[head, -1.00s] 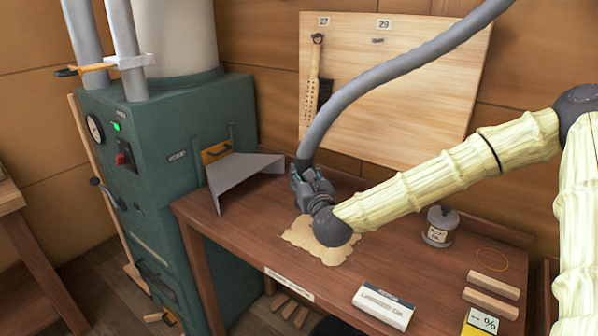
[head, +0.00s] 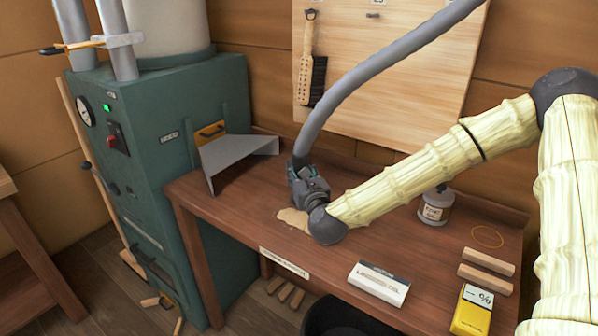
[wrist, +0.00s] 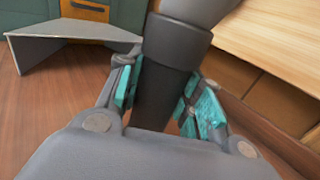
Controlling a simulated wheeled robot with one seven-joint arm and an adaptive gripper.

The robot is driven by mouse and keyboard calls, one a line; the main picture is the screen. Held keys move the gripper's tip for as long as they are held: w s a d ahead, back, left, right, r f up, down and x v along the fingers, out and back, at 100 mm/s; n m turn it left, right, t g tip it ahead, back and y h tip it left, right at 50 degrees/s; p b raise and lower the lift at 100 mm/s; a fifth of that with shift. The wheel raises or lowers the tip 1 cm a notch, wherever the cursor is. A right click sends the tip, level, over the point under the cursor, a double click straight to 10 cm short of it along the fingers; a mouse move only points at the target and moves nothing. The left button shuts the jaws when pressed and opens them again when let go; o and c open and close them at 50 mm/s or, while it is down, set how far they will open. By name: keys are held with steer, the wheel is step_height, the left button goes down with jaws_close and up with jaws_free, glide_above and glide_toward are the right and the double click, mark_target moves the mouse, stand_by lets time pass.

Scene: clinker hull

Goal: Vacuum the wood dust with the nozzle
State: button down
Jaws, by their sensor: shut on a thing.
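A thin patch of pale wood dust (head: 293,218) lies on the brown bench, just left of my wrist in the head view. My gripper (head: 298,174) is over the bench, beside the dust. It is shut on the dark nozzle (wrist: 163,92) at the end of the grey hose (head: 345,95). In the wrist view the teal finger pads of my gripper (wrist: 160,95) press on both sides of the nozzle. The nozzle's mouth is hidden behind my gripper, so I cannot tell whether it touches the bench. My wrist may hide more dust.
A grey angled scoop-like guard (head: 237,158) stands at the bench's back left. A green machine (head: 165,185) with a lit green light is beyond it. A tin (head: 435,206), a white box (head: 379,284), wooden blocks (head: 487,262) and a yellow meter (head: 474,310) occupy the right side.

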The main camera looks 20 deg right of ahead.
steer(key=shift+s+d, duration=0.1)
steer(key=s+d, duration=0.9)
steer(key=s, duration=0.2)
steer(key=shift+s+d, duration=0.15)
steer(key=shift+d, duration=0.05)
stand_by(2.9)
steer(key=shift+a+f, duration=0.1)
steer(key=s+a, duration=0.1)
steer(key=a, duration=0.1)
steer(key=s+a, duration=0.1)
steer(key=shift+s+a+p, duration=0.35)
steer(key=shift+s, duration=0.05)
stand_by(0.9)
steer(key=shift+s+a+p, duration=0.45)
steer(key=shift+a+p, duration=0.1)
steer(key=shift+p, duration=1.15)
steer(key=shift+s+a+p, duration=0.2)
steer(key=shift+p, duration=0.2)
